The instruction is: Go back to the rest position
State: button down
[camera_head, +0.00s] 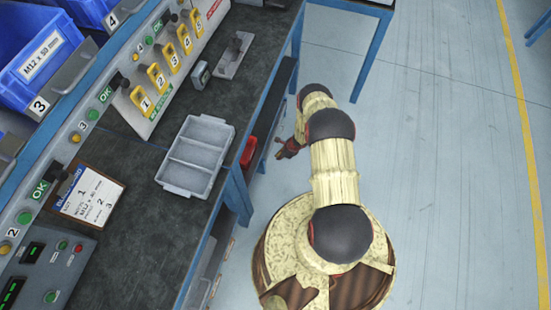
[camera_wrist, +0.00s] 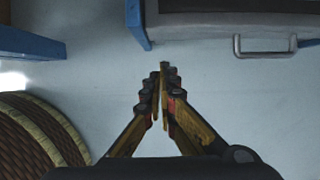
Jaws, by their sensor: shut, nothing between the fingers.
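My gripper (camera_wrist: 163,75) is shut and empty in the wrist view, its fingertips together over the grey floor. In the head view my gripper (camera_head: 282,154) is small and partly hidden by my arm. It hangs beside the right edge of the workbench (camera_head: 135,245), below the level of its top, near a red object (camera_head: 248,152) at the bench's side. My arm bends out from my round base over the floor.
A rack with yellow numbered holders (camera_head: 157,78), blue bins (camera_head: 38,62) and a clipboard (camera_head: 90,196) stand further left. A drawer handle (camera_wrist: 265,47) shows in the wrist view. Floor (camera_head: 440,150) at right is clear.

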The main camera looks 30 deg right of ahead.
jog(key=p+v, duration=0.2)
jog(key=v, duration=0.6)
jog(key=shift+w, duration=0.3)
